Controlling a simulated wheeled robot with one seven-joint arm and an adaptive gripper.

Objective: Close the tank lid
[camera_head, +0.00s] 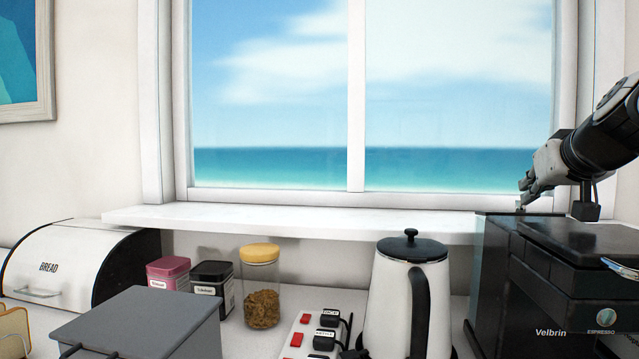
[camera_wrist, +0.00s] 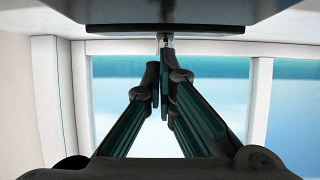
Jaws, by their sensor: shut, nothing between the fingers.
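The black espresso machine (camera_head: 560,280) stands at the right of the head view. On its left side is a dark tank-like section (camera_head: 494,275), with a thin dark lid (camera_head: 492,215) lying about flat on its top. My gripper (camera_head: 523,190) is shut and empty, pointing down at the top of the machine near this lid. In the wrist view, the fingers of my gripper (camera_wrist: 160,82) are together just below a small pin or knob (camera_wrist: 164,38) at the edge of a dark slab (camera_wrist: 165,12). Whether they touch it I cannot tell.
A white kettle (camera_head: 390,300) stands close to the machine's left, beside a power strip (camera_head: 300,345). A jar (camera_head: 262,290), two tins (camera_head: 168,273), a bread box (camera_head: 75,262) and a grey box (camera_head: 140,325) are further left. A window sill (camera_head: 300,220) runs behind.

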